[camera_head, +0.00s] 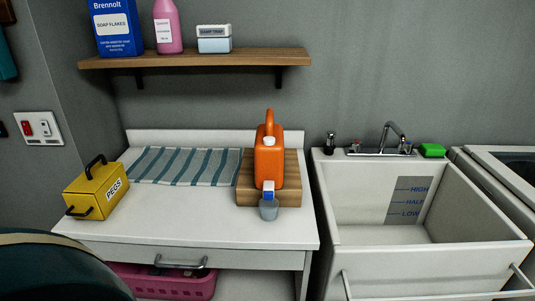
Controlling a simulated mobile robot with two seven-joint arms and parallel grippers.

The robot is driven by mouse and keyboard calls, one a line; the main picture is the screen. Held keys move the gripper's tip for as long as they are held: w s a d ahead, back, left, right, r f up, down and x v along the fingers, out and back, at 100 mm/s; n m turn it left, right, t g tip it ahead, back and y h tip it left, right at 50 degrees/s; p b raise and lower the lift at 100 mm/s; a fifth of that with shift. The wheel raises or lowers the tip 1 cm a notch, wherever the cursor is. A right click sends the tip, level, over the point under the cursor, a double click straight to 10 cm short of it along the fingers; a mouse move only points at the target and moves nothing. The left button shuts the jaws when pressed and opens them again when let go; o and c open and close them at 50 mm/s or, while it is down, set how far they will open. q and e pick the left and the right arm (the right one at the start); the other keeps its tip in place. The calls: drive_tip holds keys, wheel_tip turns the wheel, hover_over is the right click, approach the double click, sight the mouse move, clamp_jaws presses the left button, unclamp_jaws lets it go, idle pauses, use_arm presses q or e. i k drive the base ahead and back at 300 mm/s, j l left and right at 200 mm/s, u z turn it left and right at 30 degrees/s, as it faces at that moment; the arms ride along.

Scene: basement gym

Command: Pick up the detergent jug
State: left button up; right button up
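An orange detergent jug (268,165) stands upright on a wooden block (245,186) near the right end of the white counter. Its handle rises at the top, and a white cap shows on its front. A small blue and white piece, perhaps a tap, shows low in front of the jug. Just below that is a grey-blue cup (268,211), in front of the block. Neither of my grippers is in view, and nothing is touching the jug.
A yellow pegs box (96,191) and a striped cloth (185,166) lie left on the counter (180,220). A wooden shelf (200,60) hangs above, holding boxes and a pink bottle. A white sink (420,255) adjoins right. A dark teal rounded object (50,275) fills the lower left.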

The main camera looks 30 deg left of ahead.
sight(269, 147)
drive_tip(key=i+u, duration=0.1)
drive_tip(key=u, duration=0.25)
drive_tip(key=i+j+u, duration=0.1)
drive_tip(key=u, duration=0.25)
drive_tip(key=i+u, duration=0.1)
drive_tip(key=u, duration=0.25)
drive_tip(key=k, duration=0.1)
drive_tip(key=i, duration=0.15)
